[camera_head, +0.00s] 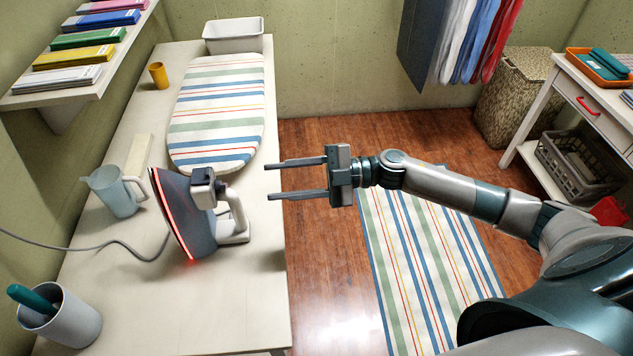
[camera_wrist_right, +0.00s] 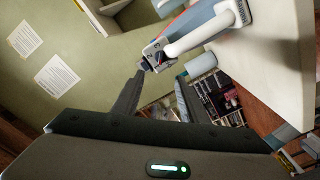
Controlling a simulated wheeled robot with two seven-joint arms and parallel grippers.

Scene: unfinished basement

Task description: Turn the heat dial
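A clothes iron (camera_head: 190,222) stands upright on its heel on the white table, with a glowing red rim around its soleplate and a white handle. A dark block with a light top (camera_head: 203,178), which looks like the heat dial area, sits at its upper end. It also shows in the right wrist view (camera_wrist_right: 154,58); the dial's marking is too small to read. My right gripper (camera_head: 268,181) is open and empty, to the right of the iron, its fingers pointing left at it with a gap between. It also shows in the right wrist view (camera_wrist_right: 161,76). My left gripper is not in view.
The white table (camera_head: 225,310) also bears a striped ironing pad (camera_head: 217,110), a measuring jug (camera_head: 113,192), a yellow cup (camera_head: 159,75), a holder (camera_head: 62,318) and a white bin (camera_head: 233,36). A grey cord (camera_head: 85,248) runs left from the iron. A shelf overhangs the upper left.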

